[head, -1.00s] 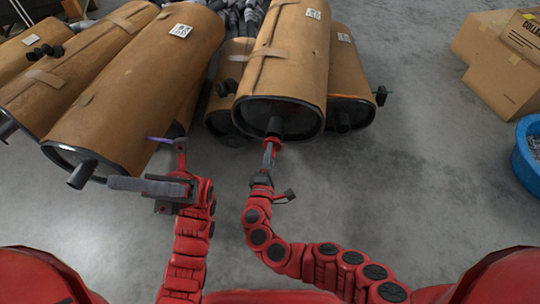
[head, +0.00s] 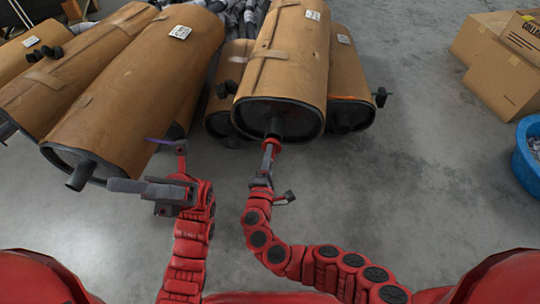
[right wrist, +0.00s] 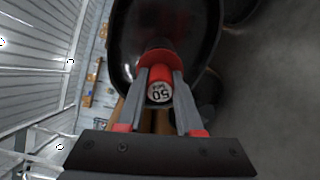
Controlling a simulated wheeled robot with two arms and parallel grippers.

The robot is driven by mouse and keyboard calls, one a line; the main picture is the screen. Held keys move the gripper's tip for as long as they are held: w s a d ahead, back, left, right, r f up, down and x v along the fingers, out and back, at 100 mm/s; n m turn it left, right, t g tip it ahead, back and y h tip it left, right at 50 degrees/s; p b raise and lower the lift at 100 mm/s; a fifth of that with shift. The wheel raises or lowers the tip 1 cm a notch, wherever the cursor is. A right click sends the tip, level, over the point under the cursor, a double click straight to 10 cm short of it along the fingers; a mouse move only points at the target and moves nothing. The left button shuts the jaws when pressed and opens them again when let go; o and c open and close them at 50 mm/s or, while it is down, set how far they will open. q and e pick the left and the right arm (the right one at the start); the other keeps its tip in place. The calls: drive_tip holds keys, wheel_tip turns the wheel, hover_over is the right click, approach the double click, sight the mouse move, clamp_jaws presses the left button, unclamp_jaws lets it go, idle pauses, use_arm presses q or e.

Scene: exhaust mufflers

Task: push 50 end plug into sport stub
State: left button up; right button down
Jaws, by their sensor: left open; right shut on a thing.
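The sport stub (head: 275,126) is a short dark pipe on the lower end of the middle brown-wrapped muffler (head: 284,65). A red end plug (right wrist: 160,91) marked 50 sits between the fingers of my right gripper (right wrist: 160,82), which is shut on it. The plug's wide red flange is up against the stub's mouth in the right wrist view. How far the plug goes inside is hidden. In the head view, my right gripper (head: 268,153) is just below the stub. My left gripper (head: 143,164) is open, below the left muffler, with nothing seen between its fingers.
Another large muffler (head: 140,95) with an end pipe (head: 82,174) lies close to my left gripper. More mufflers lie behind and beside. Cardboard boxes (head: 503,75) and a blue tub (head: 524,160) stand at the right. The grey floor between is clear.

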drive_tip(key=shift+b, duration=0.35)
idle(0.5)
drive_tip(key=shift+w+d+b, duration=0.15)
drive_tip(key=shift+w+b, duration=0.1)
drive_tip(key=shift+w, duration=0.45)
drive_tip(key=shift+w+d+b, duration=0.15)
drive_tip(key=shift+w+b, duration=0.05)
drive_tip(key=shift+w, duration=0.5)
drive_tip(key=shift+c, duration=2.4)
unclamp_jaws()
